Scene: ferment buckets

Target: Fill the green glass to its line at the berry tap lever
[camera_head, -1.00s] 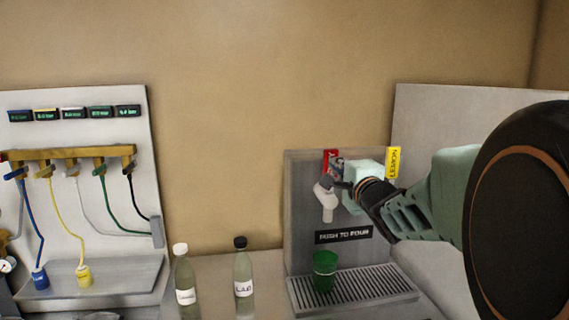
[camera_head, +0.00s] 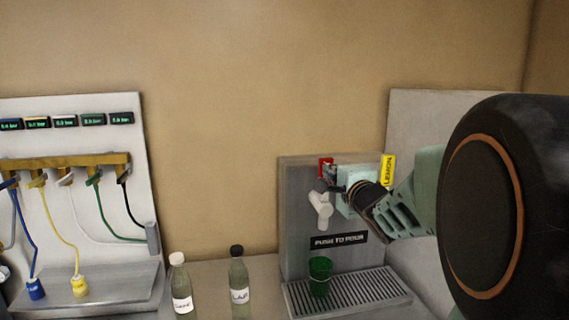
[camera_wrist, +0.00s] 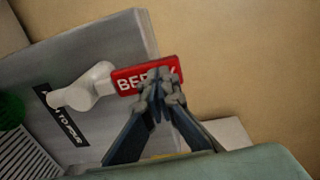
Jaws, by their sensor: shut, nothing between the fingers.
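The green glass (camera_head: 320,276) stands upright on the drip tray under the white berry tap spout (camera_head: 321,209). Its fill line and contents are too small to tell. The red berry lever (camera_head: 325,168) sits above the spout; in the wrist view its red plate (camera_wrist: 147,75) reads "BERRY", with its right part covered by my fingers. My gripper (camera_wrist: 163,84) is shut and empty, its fingertips at the front of the red plate. I cannot tell for sure whether they touch it. In the head view my gripper (camera_head: 334,186) is at the lever, partly hiding it.
A yellow lemon lever (camera_head: 388,170) is just right of my gripper. The slotted drip tray (camera_head: 378,287) juts out below. Two labelled bottles (camera_head: 181,285) (camera_head: 239,280) stand left of the dispenser. A hose panel (camera_head: 100,140) stands at the far left.

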